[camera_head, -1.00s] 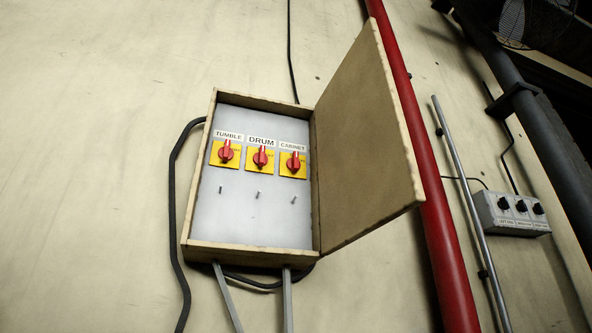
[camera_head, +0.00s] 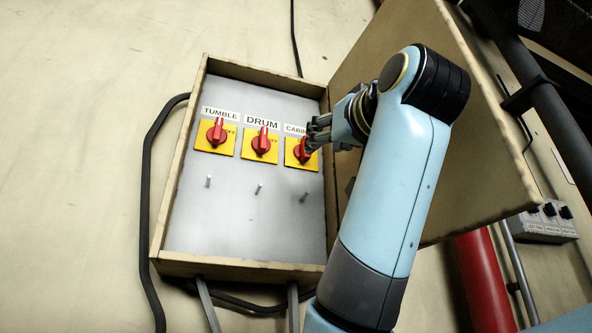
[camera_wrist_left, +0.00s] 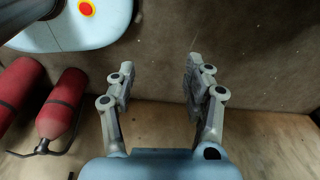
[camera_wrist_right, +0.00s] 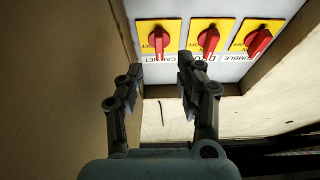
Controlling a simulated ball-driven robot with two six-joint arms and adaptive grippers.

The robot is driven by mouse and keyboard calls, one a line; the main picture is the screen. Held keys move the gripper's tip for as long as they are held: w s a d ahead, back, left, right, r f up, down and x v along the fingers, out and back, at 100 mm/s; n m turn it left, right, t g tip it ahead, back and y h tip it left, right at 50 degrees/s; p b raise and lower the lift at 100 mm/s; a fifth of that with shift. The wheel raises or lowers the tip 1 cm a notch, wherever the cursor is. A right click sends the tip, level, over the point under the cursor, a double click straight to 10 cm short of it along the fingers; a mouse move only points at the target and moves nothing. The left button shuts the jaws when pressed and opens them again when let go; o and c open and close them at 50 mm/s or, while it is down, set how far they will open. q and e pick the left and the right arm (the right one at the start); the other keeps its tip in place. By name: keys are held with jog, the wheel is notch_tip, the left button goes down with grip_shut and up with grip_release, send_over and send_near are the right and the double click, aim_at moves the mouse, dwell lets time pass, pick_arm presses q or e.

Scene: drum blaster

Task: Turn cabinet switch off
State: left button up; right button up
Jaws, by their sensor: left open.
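The cabinet switch is a red knob (camera_head: 302,152) on a yellow plate, rightmost of three switches in the open box in the head view. Its handle points roughly up toward its label, which my right gripper partly covers. In the right wrist view the cabinet knob (camera_wrist_right: 158,40) is beyond the fingertips, roughly between them. My right gripper (camera_wrist_right: 162,75) is open, its fingers apart with nothing held; in the head view the right gripper (camera_head: 316,134) is right beside the knob, and contact cannot be told. My left gripper (camera_wrist_left: 158,72) is open and empty, away from the box.
The drum switch (camera_head: 262,143) and tumble switch (camera_head: 217,134) sit to the left. The box's wooden rim (camera_head: 335,200) and open door (camera_head: 400,40) are close to my right arm. Red cylinders (camera_wrist_left: 62,105) show in the left wrist view.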

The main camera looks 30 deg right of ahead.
pick_arm(q)
notch_tip(320, 180, up, 12)
jog(key=s+p, duration=0.1)
jog(key=p, duration=1)
jog(key=shift+f+p, duration=0.15)
jog(key=shift+p, duration=0.2)
pick_arm(e)
jog(key=r+x, duration=0.1)
jog(key=x, duration=0.9)
jog(key=shift+s+r, duration=0.3)
jog(key=shift+r, duration=0.05)
grip_shut()
